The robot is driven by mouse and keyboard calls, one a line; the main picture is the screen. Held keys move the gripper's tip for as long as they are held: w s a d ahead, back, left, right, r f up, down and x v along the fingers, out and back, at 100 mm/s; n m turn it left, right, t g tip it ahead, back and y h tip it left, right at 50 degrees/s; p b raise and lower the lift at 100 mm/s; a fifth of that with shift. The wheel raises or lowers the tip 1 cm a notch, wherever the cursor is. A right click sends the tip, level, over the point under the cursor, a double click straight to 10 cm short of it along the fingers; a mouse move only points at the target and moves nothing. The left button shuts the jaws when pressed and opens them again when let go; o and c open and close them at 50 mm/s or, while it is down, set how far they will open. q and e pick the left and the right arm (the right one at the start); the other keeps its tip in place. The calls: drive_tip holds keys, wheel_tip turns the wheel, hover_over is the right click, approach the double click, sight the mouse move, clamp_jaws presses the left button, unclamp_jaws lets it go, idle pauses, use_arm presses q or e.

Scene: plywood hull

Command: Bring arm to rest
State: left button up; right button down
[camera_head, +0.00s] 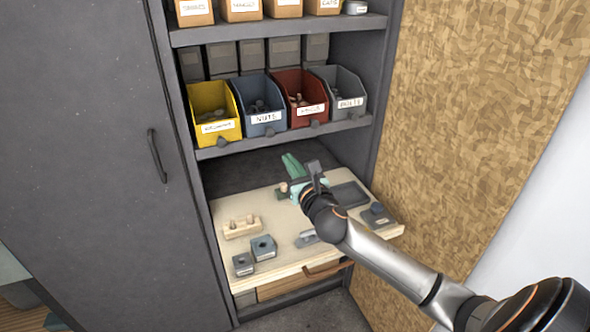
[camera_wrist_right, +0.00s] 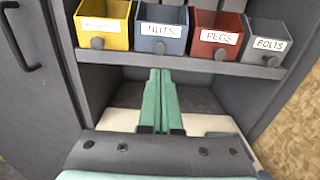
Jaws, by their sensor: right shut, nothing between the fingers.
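My right arm comes in from the lower right in the head view. Its right gripper (camera_head: 290,160) has green fingers and is held above the pale wooden pull-out board (camera_head: 230,270) inside the cabinet. In the right wrist view the two green fingers of this gripper (camera_wrist_right: 158,74) lie side by side, shut and empty, pointing toward the shelf of bins. They sit just below the level of the bins' shelf edge. My left gripper is in neither view.
A shelf holds yellow (camera_head: 212,110), blue (camera_head: 260,102), red (camera_head: 301,97) and grey (camera_head: 341,90) bins. On the board lie a wooden peg block (camera_head: 242,228) and grey blocks (camera_head: 263,246). A dark cabinet door (camera_head: 85,150) stands left; a chipboard panel (camera_head: 480,100) stands right.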

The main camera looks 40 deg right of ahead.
drive_tip(key=shift+v, duration=1.3)
drive_tip(key=s+a+f+m+g+y, duration=0.1)
drive_tip(key=s+a+f+m+g, duration=0.2)
drive_tip(key=f, duration=0.4)
drive_tip(key=s+a+f+m+y, duration=0.1)
drive_tip(key=s+a+f+m, duration=0.1)
drive_tip(key=f+m, duration=0.35)
drive_tip(key=s+a+f+m+g+y, duration=0.2)
drive_tip(key=s+a+f+m, duration=0.5)
drive_tip(key=s+f+m, duration=0.2)
drive_tip(key=s+a+f+m+g+y, duration=0.2)
drive_tip(key=s+a+f+m, duration=0.4)
drive_tip(key=s+f+m, duration=0.3)
drive_tip(key=s+m+g, duration=0.1)
drive_tip(key=s+m, duration=0.2)
drive_tip(key=m, duration=0.1)
drive_tip(key=shift+a+f+m, duration=0.2)
drive_tip(key=shift+a+m, duration=0.15)
